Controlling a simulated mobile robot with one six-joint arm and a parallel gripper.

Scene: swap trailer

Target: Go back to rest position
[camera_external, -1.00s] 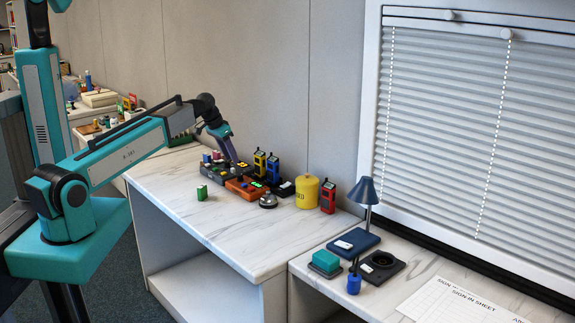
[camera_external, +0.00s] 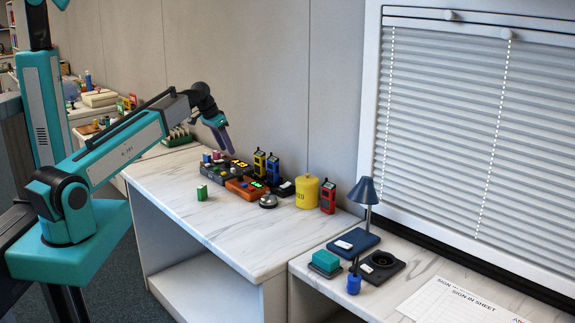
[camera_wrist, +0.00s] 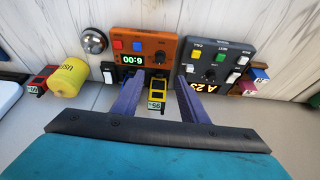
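My gripper (camera_external: 229,151) hangs above the back of the marble-topped table, clear of the devices below it. In the wrist view its two purple fingers (camera_wrist: 160,80) are spread apart. A yellow handset (camera_wrist: 157,97) shows in the gap between them, apparently standing below, not gripped. The grey control box (camera_external: 222,174) with coloured buttons and the orange timer box (camera_external: 246,187) sit on the table under the gripper. The wrist view also shows the orange box (camera_wrist: 145,47) and the grey box (camera_wrist: 215,60). Whether the fingers hold anything in the external view is too small to tell.
Yellow and blue handsets (camera_external: 272,167) stand near the wall. A yellow canister (camera_external: 307,193), red handset (camera_external: 328,198), bell (camera_external: 268,201) and green block (camera_external: 202,192) are on the table. A lamp (camera_external: 368,190) stands on the right desk. The table's front is clear.

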